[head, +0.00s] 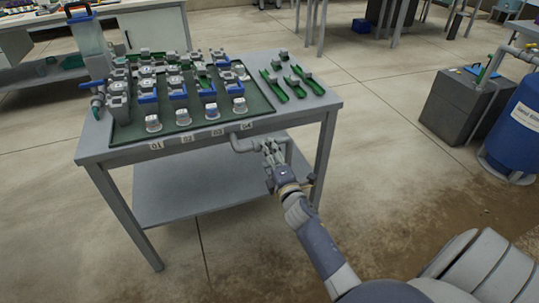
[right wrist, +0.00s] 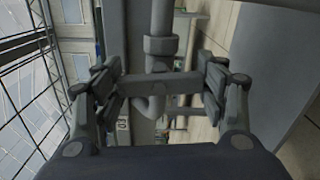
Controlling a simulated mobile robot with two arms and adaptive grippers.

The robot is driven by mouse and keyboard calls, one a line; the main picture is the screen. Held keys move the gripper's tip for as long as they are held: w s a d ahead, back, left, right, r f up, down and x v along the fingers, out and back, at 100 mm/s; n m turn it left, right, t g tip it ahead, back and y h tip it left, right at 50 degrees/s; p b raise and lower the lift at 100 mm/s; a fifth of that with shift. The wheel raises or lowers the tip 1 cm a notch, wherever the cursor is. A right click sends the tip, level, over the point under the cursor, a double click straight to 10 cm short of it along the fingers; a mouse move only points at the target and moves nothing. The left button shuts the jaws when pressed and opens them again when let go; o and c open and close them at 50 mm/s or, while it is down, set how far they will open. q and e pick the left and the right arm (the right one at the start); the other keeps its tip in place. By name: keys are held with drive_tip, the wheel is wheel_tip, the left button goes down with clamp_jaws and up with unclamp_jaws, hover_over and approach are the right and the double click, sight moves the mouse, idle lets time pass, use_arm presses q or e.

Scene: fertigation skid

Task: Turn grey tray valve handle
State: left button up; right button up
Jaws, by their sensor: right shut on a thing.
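In the head view a grey drain pipe (head: 241,145) comes out at the front edge of the tray (head: 262,124). My right gripper (head: 272,150) is at the end of this pipe, in front of the table edge, and hides most of the valve there. In the right wrist view a grey bar-shaped valve handle (right wrist: 160,88) lies crosswise between the two fingers of my right gripper (right wrist: 158,90), which are shut on it. The grey pipe and its collar (right wrist: 160,45) show just beyond the handle. My left gripper is in neither view.
The tray on the grey table (head: 95,148) holds several blue, grey and white pots (head: 179,93). Several green pieces (head: 292,84) lie at its right. A lower shelf (head: 205,185) is bare. A blue drum (head: 520,125) and a grey box (head: 455,105) stand right.

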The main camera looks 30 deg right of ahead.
drive_tip(key=shift+m, duration=0.4)
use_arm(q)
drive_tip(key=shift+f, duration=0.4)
use_arm(e)
drive_tip(key=shift+m, duration=0.3)
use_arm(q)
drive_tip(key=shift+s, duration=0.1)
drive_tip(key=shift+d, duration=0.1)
use_arm(e)
drive_tip(key=o, duration=1.1)
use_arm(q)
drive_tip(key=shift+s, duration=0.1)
use_arm(e)
drive_tip(key=v, duration=1.2)
drive_tip(key=shift+f, duration=0.1)
